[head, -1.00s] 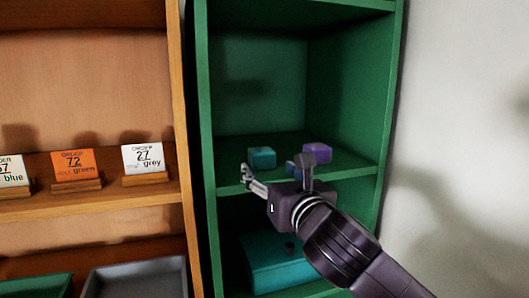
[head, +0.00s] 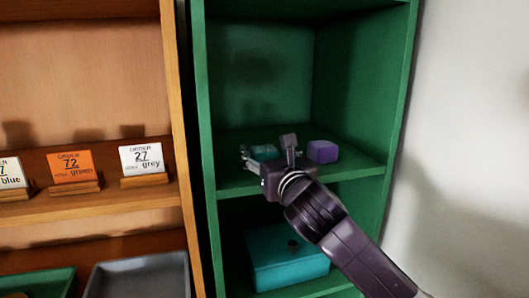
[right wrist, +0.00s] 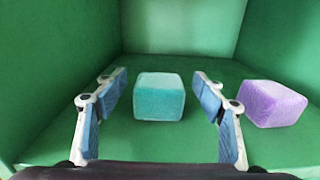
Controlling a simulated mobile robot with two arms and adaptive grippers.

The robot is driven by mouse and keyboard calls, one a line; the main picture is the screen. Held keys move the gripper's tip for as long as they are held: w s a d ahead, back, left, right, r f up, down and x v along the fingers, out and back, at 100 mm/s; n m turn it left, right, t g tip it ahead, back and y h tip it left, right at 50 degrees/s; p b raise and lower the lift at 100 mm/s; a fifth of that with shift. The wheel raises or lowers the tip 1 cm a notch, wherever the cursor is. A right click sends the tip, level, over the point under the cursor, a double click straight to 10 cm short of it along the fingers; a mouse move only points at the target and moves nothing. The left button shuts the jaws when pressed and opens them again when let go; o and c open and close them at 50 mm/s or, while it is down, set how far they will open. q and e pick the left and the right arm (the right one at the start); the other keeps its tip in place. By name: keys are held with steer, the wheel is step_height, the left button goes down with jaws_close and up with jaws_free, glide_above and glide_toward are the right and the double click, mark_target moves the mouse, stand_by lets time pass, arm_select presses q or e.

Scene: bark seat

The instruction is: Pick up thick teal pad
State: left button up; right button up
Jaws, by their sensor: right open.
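The thick teal pad (right wrist: 159,97) is a soft-looking block on the middle shelf of the green cabinet. In the right wrist view it lies between and slightly beyond the two open fingers of my right gripper (right wrist: 162,100), with space on both sides. In the head view the pad (head: 265,151) is partly hidden behind my right gripper (head: 268,155), which reaches over the shelf's front edge. My left gripper is not in view.
A purple block (right wrist: 271,103) lies right of the pad, close to my right finger; it also shows in the head view (head: 322,151). The green cabinet's side walls and shelf (head: 360,167) surround my gripper. A teal box (head: 285,262) stands on the shelf below.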

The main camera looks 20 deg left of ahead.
steer(key=shift+w+a, duration=0.3)
steer(key=shift+c, duration=0.5)
steer(key=c, duration=0.9)
